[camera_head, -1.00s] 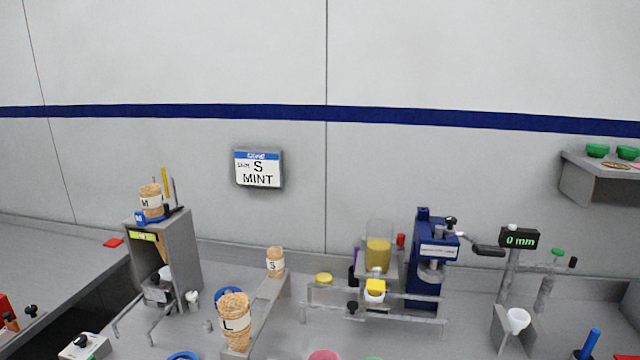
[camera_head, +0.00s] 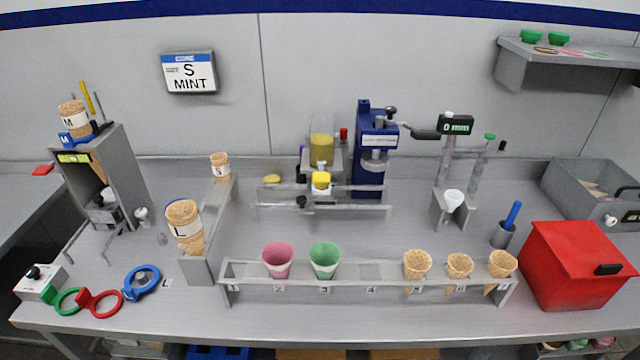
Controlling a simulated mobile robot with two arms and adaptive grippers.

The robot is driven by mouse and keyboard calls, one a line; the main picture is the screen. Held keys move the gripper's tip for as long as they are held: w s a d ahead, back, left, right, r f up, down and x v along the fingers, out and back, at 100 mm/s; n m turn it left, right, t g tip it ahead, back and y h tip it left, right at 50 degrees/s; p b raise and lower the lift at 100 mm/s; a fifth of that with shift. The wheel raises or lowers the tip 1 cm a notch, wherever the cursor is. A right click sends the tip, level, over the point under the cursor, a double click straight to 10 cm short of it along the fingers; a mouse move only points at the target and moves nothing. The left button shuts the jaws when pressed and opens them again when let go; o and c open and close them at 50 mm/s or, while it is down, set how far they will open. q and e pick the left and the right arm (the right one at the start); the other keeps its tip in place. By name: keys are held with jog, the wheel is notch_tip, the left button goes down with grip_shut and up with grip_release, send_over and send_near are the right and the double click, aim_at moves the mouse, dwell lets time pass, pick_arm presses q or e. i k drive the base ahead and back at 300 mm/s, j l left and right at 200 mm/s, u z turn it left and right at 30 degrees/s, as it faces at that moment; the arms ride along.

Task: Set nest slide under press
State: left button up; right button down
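The blue press (camera_head: 366,150) stands at the back of the bench, right of centre, with a black lever handle on its right side. A pair of clear rails (camera_head: 350,207) runs left to right in front of the press and reaches past it to the left. A small slide piece with a yellow top (camera_head: 321,180) sits on the rails left of the press column, in front of a container of yellow material (camera_head: 321,149). A black knob (camera_head: 301,202) is at its front left. I cannot make out the nest itself. Neither gripper is in view.
A numbered rack (camera_head: 370,288) along the front holds pink and green cups and several cones. A red box (camera_head: 575,265) stands at the right. A cone dispenser (camera_head: 125,165) and coloured rings (camera_head: 142,280) are at the left. The bench between rails and rack is clear.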

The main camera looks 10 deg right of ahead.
aim_at(303, 205)
jog(key=l+z, duration=0.85)
jog(key=l, duration=0.2)
jog(key=k, duration=0.05)
